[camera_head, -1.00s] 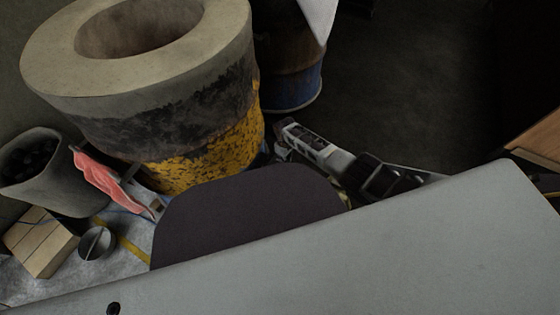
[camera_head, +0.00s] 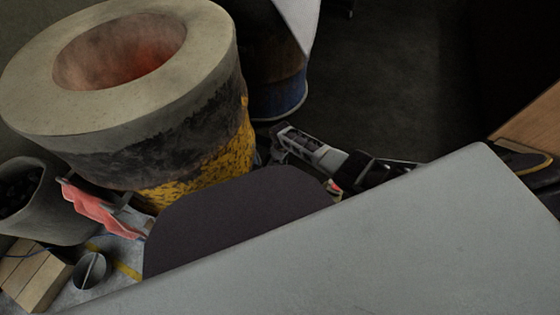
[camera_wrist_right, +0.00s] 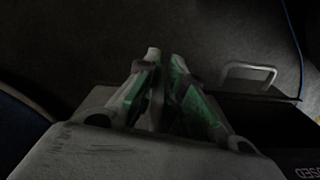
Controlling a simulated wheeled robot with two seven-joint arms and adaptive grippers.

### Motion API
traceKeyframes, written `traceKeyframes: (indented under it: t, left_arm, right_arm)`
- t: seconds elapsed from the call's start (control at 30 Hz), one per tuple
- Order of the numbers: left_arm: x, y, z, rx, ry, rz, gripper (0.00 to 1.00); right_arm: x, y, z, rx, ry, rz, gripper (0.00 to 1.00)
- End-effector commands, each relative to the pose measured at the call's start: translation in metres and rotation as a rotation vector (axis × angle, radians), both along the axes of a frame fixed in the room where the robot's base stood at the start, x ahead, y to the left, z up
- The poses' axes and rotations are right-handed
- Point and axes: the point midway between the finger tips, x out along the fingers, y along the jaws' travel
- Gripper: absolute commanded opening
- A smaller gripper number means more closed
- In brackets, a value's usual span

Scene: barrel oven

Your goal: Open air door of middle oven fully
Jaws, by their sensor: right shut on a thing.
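A barrel oven (camera_head: 200,165) with a thick concrete ring on top and a worn yellow and black side stands at the left in the head view. Its opening glows dull red. My right gripper (camera_head: 272,138) is low at the oven's right side. In the right wrist view my right gripper (camera_wrist_right: 161,58) has its green-padded fingers close together. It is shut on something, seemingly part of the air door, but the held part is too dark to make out. A metal handle (camera_wrist_right: 250,72) is to the right of the fingers, apart from them. My left gripper is not in view.
A blue-based barrel (camera_head: 280,95) stands behind the oven. A grey bucket of dark lumps (camera_head: 40,200), a pink cloth-like thing (camera_head: 95,210), a wooden block (camera_head: 32,275) and a round metal cup (camera_head: 90,270) are at the left. Dark floor (camera_head: 400,80) is clear at the back right.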

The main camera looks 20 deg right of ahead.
Motion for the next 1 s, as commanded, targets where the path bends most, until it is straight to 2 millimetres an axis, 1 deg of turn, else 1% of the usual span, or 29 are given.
traceKeyframes:
  t: [0.03,0.07,0.1,0.27,0.63,0.8,1.0]
  left_arm:
    - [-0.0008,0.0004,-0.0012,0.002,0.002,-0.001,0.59]
    - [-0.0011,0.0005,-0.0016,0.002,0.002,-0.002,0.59]
    - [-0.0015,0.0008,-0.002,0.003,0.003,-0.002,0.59]
    - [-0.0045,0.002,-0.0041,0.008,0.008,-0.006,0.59]
    - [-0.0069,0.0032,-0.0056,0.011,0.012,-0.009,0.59]
    - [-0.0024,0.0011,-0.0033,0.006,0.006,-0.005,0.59]
    - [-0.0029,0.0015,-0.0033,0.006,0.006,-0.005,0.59]
  right_arm:
    - [0.0076,-0.0069,0.0037,-0.006,-0.017,-0.007,0.0]
    - [0.0079,-0.0072,0.0038,-0.006,-0.017,-0.007,0.0]
    - [0.0082,-0.0075,0.004,-0.007,-0.019,-0.007,0.12]
    - [0.0089,-0.0076,0.0047,-0.008,-0.019,-0.006,0.32]
    - [0.0053,-0.0043,0.0027,-0.004,-0.011,-0.003,0.32]
    - [0.0043,-0.0037,0.0023,-0.004,-0.01,-0.002,0.32]
    - [0.0037,-0.0036,0.0047,-0.004,-0.009,-0.002,0.32]
